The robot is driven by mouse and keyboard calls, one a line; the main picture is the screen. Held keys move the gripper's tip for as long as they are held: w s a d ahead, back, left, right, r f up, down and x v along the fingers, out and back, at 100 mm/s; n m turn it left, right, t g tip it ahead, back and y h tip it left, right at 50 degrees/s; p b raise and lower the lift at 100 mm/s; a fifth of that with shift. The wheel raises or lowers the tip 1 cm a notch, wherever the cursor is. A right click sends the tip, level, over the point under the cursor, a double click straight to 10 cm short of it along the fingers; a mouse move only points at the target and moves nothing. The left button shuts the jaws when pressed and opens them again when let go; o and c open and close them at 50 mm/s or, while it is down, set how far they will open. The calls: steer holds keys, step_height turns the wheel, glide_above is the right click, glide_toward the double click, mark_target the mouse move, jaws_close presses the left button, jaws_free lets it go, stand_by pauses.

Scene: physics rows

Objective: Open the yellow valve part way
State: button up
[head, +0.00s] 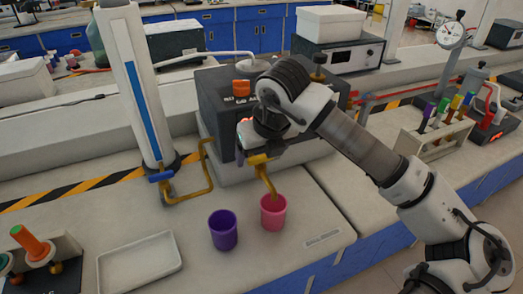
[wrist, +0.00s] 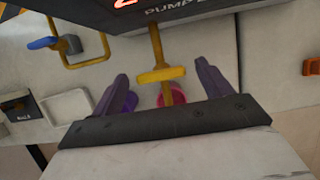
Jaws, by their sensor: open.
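The yellow valve (head: 258,159) has a flat bar handle on a yellow pipe below the front of a dark pump box (head: 222,115). Its spout points down into a pink cup (head: 273,213). In the wrist view the yellow handle (wrist: 160,75) lies crosswise between the two spread purple fingers of my gripper (wrist: 162,70), with a gap on each side. My gripper is open and empty. In the head view my wrist is just above the valve, and the fingers are hard to make out. The pink cup is partly hidden in the wrist view.
A purple cup (head: 223,232) stands left of the pink one. A blue-handled valve (head: 160,176) on a yellow pipe sits at the foot of a white column (head: 133,85). A white tray (head: 139,267) lies front left. The bench right of the pink cup is clear.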

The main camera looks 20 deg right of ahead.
steer(key=shift+c, duration=0.5)
steer(key=c, duration=0.9)
steer(key=shift+f+n+b, duration=0.1)
steer(key=shift+n+b, duration=0.2)
steer(key=shift+b, duration=0.25)
steer(key=shift+n+b, duration=0.3)
steer(key=shift+b, duration=0.05)
steer(key=shift+d+f+n+y+b, duration=0.1)
steer(key=shift+n+y+b, duration=0.5)
steer(key=shift+n+b, duration=0.5)
steer(key=n+y+b, duration=0.1)
steer(key=n, duration=0.1)
steer(key=n+g+y+b, duration=0.1)
steer(key=n, duration=0.2)
steer(key=shift+w+r, duration=0.15)
steer(key=shift+r, duration=0.05)
steer(key=shift+d+n, duration=0.1)
steer(key=shift+n, duration=0.3)
